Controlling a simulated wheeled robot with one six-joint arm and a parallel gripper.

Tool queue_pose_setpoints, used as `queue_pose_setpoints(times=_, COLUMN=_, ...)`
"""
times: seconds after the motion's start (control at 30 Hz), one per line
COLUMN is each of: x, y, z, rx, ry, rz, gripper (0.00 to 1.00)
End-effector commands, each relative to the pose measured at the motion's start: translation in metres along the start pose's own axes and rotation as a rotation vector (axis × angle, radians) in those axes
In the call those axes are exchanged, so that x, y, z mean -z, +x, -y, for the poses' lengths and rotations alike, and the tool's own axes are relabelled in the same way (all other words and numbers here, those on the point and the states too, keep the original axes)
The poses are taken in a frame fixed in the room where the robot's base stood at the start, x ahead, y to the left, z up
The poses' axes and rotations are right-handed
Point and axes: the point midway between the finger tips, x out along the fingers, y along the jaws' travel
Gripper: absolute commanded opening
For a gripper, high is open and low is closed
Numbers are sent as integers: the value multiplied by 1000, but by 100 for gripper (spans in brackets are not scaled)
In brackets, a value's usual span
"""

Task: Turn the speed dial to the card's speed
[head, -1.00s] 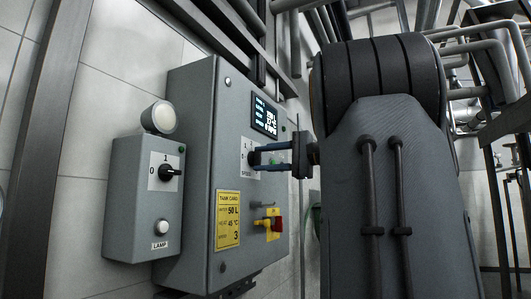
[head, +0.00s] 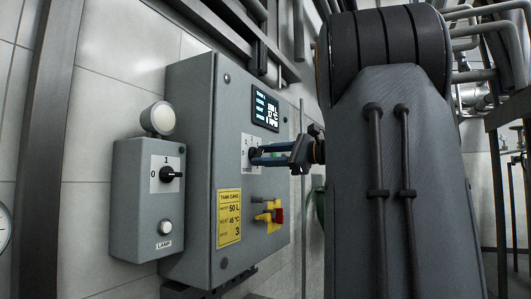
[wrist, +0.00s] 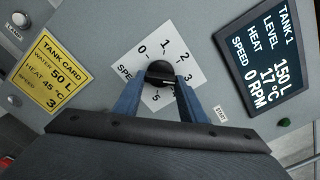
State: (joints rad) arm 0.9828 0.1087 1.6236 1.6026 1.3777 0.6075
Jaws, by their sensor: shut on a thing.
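The speed dial (wrist: 157,68) is a black knob on a white plate (wrist: 143,62) numbered from 0 upward; the 4 is hidden. My gripper (wrist: 161,80) is shut on the knob, one blue finger on each side, in the wrist view. In the head view the gripper (head: 256,156) reaches the dial plate (head: 247,141) from the right. I cannot tell exactly which number the knob points to. The yellow tank card (wrist: 52,82) reads 50 L, 45 °C and speed 3; it also shows in the head view (head: 229,217). The display (wrist: 267,62) reads speed 0 RPM.
The grey control cabinet (head: 192,165) also carries a red switch on a yellow plate (head: 279,215), below the dial. A lamp box (head: 136,225) with a black 0/1 switch (head: 170,174) and a round lamp (head: 159,119) stands at left. A green button (wrist: 284,122) is near the display.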

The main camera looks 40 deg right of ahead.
Motion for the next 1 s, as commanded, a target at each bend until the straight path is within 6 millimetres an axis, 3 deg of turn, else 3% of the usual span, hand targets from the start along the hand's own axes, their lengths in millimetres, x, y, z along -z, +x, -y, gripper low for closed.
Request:
queue_pose_setpoints(times=0.47, x=1, y=0, z=0, rx=0, ry=15, rz=-1, gripper=15)
queue_pose_setpoints(times=0.5, x=1, y=0, z=0, rx=0, ry=15, rz=-1, gripper=41)
queue_pose_setpoints(times=0.6, x=1, y=0, z=0, rx=0, ry=14, rz=-1, gripper=56)
queue_pose_setpoints(times=1.0, x=1, y=-8, z=0, rx=1, ry=13, rz=0, gripper=56)
